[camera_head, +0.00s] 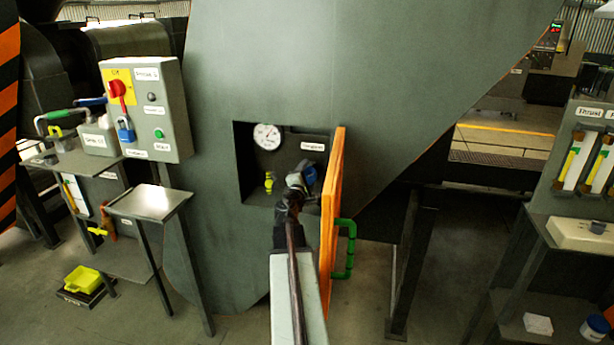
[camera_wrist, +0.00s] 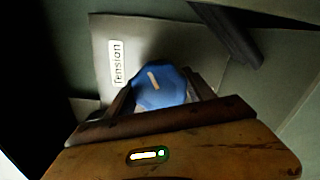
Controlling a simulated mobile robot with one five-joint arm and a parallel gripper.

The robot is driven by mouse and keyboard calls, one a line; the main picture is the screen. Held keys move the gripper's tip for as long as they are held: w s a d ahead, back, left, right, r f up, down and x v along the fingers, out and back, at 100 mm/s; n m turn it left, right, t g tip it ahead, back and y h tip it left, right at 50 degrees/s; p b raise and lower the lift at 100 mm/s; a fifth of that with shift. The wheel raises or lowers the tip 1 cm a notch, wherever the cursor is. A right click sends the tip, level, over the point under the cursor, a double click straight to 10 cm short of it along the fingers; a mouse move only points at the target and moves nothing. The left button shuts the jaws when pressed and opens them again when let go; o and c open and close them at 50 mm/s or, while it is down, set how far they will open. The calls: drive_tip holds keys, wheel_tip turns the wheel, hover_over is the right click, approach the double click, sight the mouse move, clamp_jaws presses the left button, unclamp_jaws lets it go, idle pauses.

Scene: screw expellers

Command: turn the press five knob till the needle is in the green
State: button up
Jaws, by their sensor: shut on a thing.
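The blue knob (camera_wrist: 158,90) with a pale pointer mark sits between the two fingers of my gripper (camera_wrist: 165,92) in the wrist view, and the fingers are shut on it. A label reading "Tension" (camera_wrist: 117,63) is on the plate beside it. In the head view the knob (camera_head: 309,176) shows partly behind my gripper (camera_head: 296,182), inside a recess in the big grey machine. A round white gauge (camera_head: 267,136) is at the recess's upper left. Its needle and any green band are too small to read.
An orange door (camera_head: 333,210) with a green handle (camera_head: 347,248) stands open just right of my arm. A small yellow fitting (camera_head: 269,182) is in the recess's lower left. A control box (camera_head: 147,108) with a red switch and a small table (camera_head: 150,203) stand left.

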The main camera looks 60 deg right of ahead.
sight(307, 177)
drive_tip(key=shift+d+m, duration=0.1)
drive_tip(key=shift+m, duration=0.5)
drive_tip(key=o, duration=1.4)
drive_tip(key=shift+s, duration=0.1)
drive_tip(key=shift+a, duration=0.25)
drive_tip(key=v, duration=0.7)
drive_tip(key=shift+a+r, duration=0.1)
drive_tip(key=shift+a, duration=0.05)
